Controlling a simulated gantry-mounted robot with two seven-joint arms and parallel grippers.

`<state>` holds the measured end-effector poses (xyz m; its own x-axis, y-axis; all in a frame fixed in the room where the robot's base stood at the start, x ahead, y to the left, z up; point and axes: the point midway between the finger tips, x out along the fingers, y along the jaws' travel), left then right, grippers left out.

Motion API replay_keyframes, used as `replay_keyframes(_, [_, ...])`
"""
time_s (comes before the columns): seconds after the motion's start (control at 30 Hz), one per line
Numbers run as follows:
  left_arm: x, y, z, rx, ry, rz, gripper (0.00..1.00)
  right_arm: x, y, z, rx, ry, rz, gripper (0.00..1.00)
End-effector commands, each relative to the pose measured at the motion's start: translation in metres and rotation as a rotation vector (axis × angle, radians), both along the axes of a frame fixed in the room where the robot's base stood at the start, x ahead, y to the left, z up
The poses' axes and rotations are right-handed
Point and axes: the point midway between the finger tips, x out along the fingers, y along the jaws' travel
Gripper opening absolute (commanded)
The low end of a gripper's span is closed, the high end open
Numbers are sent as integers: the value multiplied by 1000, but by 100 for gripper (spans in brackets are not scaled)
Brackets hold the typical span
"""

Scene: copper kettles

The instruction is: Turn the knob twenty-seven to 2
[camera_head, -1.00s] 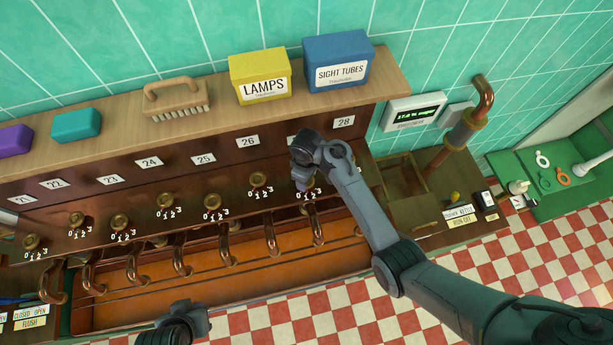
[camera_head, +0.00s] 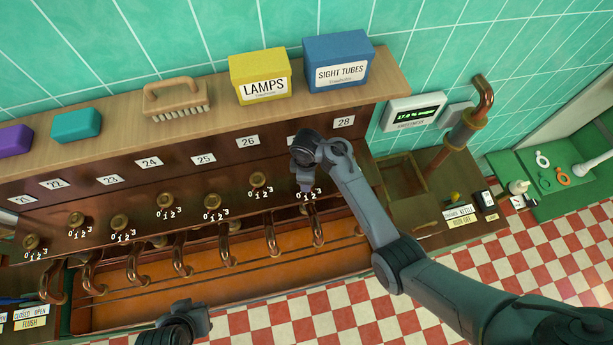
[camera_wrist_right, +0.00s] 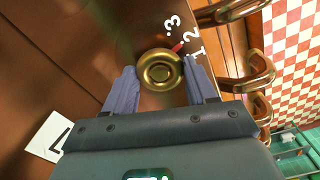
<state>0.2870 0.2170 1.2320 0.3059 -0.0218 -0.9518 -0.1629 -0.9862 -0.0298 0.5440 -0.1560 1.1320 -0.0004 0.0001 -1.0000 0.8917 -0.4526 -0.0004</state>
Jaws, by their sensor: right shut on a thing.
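Knob twenty-seven (camera_wrist_right: 158,70) is a round brass knob, seen end-on in the right wrist view. Its red pointer mark (camera_wrist_right: 177,46) points toward the white 2 (camera_wrist_right: 191,40). My right gripper (camera_wrist_right: 160,85) has its two bluish fingers on either side of the knob, shut on it. In the head view my right gripper (camera_head: 304,188) reaches the knob row below a plate it partly covers, between 26 and 28, and hides the knob. My left gripper (camera_head: 178,326) is at the bottom edge, away from the knobs; its fingers cannot be made out.
A row of brass knobs, including one under plate 26 (camera_head: 257,180), runs to the left. Curved copper pipes (camera_head: 317,230) stick out below. A shelf above holds a yellow LAMPS box (camera_head: 262,84) and a blue SIGHT TUBES box (camera_head: 338,70).

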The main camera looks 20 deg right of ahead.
Motion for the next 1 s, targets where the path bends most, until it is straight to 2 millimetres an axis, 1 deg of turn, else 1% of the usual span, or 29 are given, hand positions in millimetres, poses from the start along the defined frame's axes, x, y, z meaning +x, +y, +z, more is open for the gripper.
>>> replay_keyframes(0.17, [0,2,0,7,0,-4,0,0,0,1,0,-1,0,26])
replay_keyframes(0.2, [0,2,0,8,0,-6,0,1,0,1,0,-1,-1,58])
replay_keyframes(0.37, [0,3,0,11,-1,-7,0,0,0,1,0,-1,-1,82])
replay_keyframes(0.8, [0,1,0,4,-1,-2,0,0,0,0,0,0,-10,82])
replay_keyframes(0.93, [0,0,0,-2,-1,2,0,0,0,0,0,-1,-57,82])
replay_keyframes(1.0, [0,-1,0,-3,-1,2,0,0,0,0,0,-1,-108,82])
